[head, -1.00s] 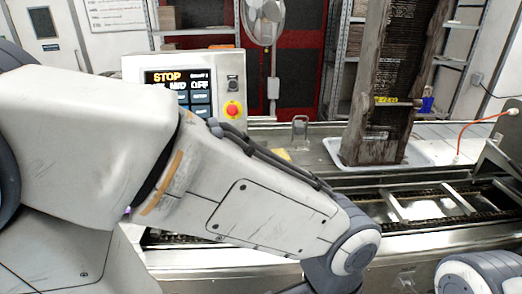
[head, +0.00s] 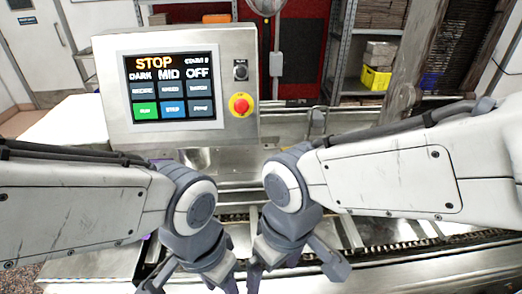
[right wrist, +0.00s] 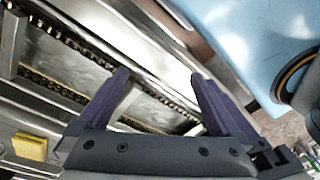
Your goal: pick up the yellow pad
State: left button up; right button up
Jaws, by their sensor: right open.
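The yellow pad (right wrist: 30,147) shows in the right wrist view at the lower left, outside the fingers and apart from them. I do not make it out in the head view, where my right arm covers part of the bench. My right gripper (head: 297,277) is open and empty over the front of the machine; its purple-tipped fingers (right wrist: 160,80) are spread in the right wrist view. My left gripper (head: 190,287) is beside it to the left, low in the head view, with its fingers apart and nothing visible between them.
A control box (head: 185,85) with a screen and a red stop button (head: 240,105) stands behind my arms. A chain conveyor (head: 345,232) runs below the grippers. A yellow crate (head: 376,78) sits on the shelf at the back. My two wrists are close together.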

jog(key=w+r+m+p, duration=0.1)
jog(key=w+r, duration=0.2)
jog(key=w, duration=0.7)
jog(key=w+r+m+p, duration=0.1)
jog(key=w+r, duration=0.2)
jog(key=w, duration=0.8)
jog(key=w+d+m+h+p, duration=0.1)
jog(key=w+d, duration=0.4)
jog(key=w, duration=0.3)
jog(key=w+d+m+p, duration=0.1)
jog(key=w+d+m, duration=0.1)
jog(key=w+d, duration=0.5)
jog(key=f, duration=0.1)
jog(key=a+f, duration=0.1)
jog(key=f, duration=0.1)
jog(key=shift+w+a+f, duration=0.15)
jog(key=shift+w+f, duration=0.15)
jog(key=shift+w, duration=0.1)
jog(key=shift+f+p, duration=0.65)
jog(key=shift+p, duration=0.1)
notch_tip(320, 180, down, 4)
jog(key=shift+r+p, duration=0.25)
jog(key=shift+p, duration=0.55)
jog(key=shift+w+f, duration=0.1)
jog(key=shift+f, duration=0.25)
jog(key=c, duration=1.1)
jog(key=shift+r, duration=0.1)
